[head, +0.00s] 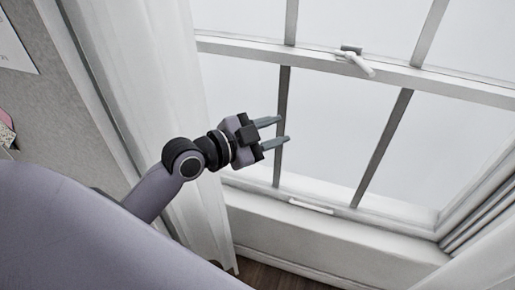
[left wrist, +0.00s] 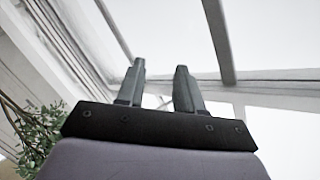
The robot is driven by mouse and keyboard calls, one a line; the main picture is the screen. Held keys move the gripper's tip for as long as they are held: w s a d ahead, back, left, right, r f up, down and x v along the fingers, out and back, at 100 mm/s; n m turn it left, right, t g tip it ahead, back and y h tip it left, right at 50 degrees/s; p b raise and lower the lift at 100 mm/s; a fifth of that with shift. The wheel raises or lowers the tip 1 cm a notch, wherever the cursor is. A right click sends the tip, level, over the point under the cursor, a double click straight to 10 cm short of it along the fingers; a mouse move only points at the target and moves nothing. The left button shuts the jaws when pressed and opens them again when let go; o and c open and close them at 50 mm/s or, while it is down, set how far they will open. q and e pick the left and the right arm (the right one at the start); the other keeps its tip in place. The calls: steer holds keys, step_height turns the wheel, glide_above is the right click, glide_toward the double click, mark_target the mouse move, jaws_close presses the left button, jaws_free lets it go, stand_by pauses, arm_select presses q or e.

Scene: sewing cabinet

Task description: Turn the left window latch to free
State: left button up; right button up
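One window latch (head: 355,61) shows in the head view, on the horizontal meeting rail of the sash window. My left gripper (head: 284,130) is open and empty in front of the lower panes, left of and lower than the latch. Its two parted fingers also show in the left wrist view (left wrist: 160,75). The latch is not clear there. My right gripper is out of view.
White curtains hang at the left (head: 150,70) and lower right (head: 480,258) of the window. A white sill (head: 330,226) with a small pale handle (head: 311,207) above it lies below. A green plant (left wrist: 38,135) shows in the left wrist view.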

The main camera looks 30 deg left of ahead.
arm_select(q)
steer(key=shift+n+y, duration=0.5)
steer(key=shift+n, duration=0.3)
steer(key=shift+s+a+f, duration=0.2)
steer(key=shift+s+f, duration=0.05)
steer(key=shift+f, duration=0.35)
steer(key=shift+s+a+f, duration=0.15)
steer(key=shift+s+f, duration=0.15)
steer(key=shift+f, duration=0.3)
steer(key=shift+s+a+f, duration=0.2)
steer(key=shift+s+f, duration=0.05)
steer(key=shift+f, duration=0.35)
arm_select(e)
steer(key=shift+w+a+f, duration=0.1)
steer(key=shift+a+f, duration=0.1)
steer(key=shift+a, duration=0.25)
arm_select(q)
steer(key=shift+c, duration=0.3)
